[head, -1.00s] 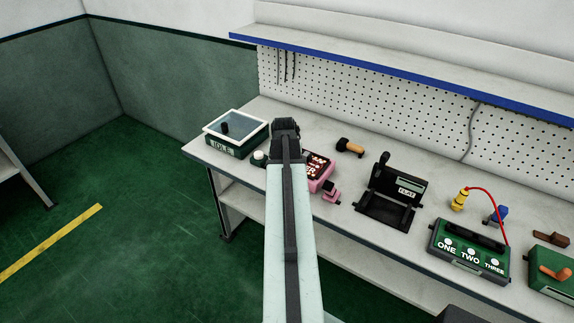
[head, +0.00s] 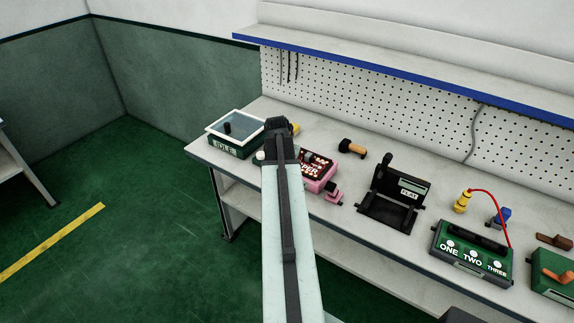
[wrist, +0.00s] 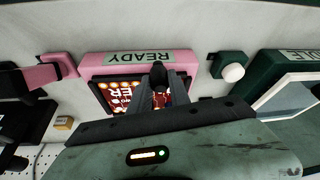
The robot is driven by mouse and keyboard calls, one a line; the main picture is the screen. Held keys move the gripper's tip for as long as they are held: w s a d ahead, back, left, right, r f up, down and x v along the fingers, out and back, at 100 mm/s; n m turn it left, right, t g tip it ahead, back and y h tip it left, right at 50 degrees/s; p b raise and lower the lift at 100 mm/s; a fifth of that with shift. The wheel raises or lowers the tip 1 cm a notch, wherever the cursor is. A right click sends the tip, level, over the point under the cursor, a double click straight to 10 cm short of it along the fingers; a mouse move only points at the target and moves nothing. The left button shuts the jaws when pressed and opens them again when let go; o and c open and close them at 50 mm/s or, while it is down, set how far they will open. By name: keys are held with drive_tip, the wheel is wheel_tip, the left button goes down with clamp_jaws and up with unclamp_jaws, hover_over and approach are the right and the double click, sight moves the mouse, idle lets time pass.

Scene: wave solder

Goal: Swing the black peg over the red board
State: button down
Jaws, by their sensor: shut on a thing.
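The black peg (wrist: 158,74) shows in the wrist view between the tips of my gripper (wrist: 160,88), which is shut on it. Behind the peg is the red board (wrist: 122,97), lit with pale lettering and set in a pink housing (wrist: 88,66) marked READY. My fingers cover the middle of the board. In the head view my gripper (head: 278,124) is at the far end of my arm, left of the red board (head: 319,166). The peg is hidden there. I cannot tell the gap between peg and board.
A green box marked IDLE (head: 234,150) with a white-framed lid stands left. A white button on a green block (wrist: 233,72) is beside the pink housing. A black fixture (head: 393,200) and green ONE TWO THREE box (head: 470,262) are right. The pegboard (head: 370,105) rises behind.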

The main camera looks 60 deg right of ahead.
drive_tip(key=c, duration=1.2)
unclamp_jaws()
drive_tip(key=p+v, duration=0.7)
drive_tip(key=v, duration=0.1)
drive_tip(key=shift+f, duration=0.1)
